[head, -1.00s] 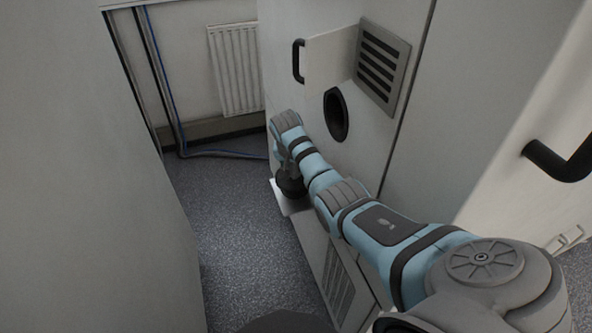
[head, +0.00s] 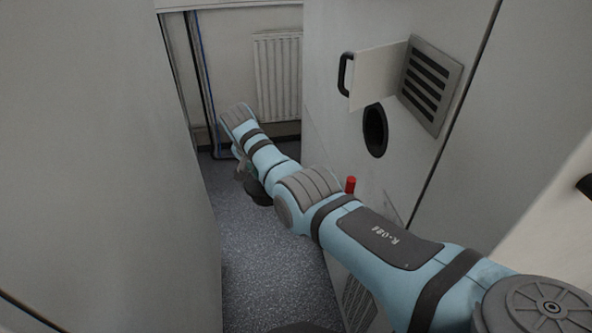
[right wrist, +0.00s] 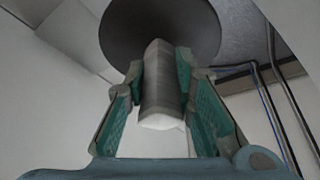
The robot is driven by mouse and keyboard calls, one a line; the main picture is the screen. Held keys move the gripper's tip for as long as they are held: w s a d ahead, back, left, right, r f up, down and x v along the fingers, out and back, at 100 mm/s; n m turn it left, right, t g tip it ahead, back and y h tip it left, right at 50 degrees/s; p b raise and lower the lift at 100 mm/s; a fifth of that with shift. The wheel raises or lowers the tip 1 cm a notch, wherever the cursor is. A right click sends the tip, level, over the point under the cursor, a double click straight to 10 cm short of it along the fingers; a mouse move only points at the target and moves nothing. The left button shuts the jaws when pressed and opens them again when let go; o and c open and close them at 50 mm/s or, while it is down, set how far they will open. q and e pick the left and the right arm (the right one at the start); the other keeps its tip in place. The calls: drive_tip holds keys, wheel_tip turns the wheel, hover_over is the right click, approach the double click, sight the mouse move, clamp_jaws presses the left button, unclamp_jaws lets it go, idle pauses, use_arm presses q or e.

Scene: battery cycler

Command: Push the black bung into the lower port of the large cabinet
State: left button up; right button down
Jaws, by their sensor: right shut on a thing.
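My right gripper (head: 242,172) hangs at the end of the outstretched arm, left of the large cabinet (head: 335,60) and over the floor. It is shut on the black bung (head: 261,194), which is partly hidden by the arm. The right wrist view shows the green-padded fingers (right wrist: 163,95) on both sides of the bung's pale grey grip, with its wide dark disc (right wrist: 125,35) beyond. A dark round port (head: 375,130) shows in the cabinet face, right of the bung and clearly apart from it. Only this port is visible. My left gripper is out of view.
A red cylinder (head: 351,184) shows just behind my arm. A pale wall or cabinet (head: 110,180) bounds the left. Speckled floor (head: 255,270) lies between.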

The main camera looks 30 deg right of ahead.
drive_tip(key=shift+w+a+f, duration=0.15)
drive_tip(key=shift+w+a, duration=0.05)
drive_tip(key=shift+a, duration=0.3)
drive_tip(key=shift+w+a+r, duration=0.1)
drive_tip(key=shift+a+r, duration=0.1)
drive_tip(key=shift+r, duration=0.05)
wheel_tip(320, 180, up, 5)
drive_tip(key=p, duration=0.4)
drive_tip(key=shift+p, duration=0.4)
drive_tip(key=shift+f, duration=0.15)
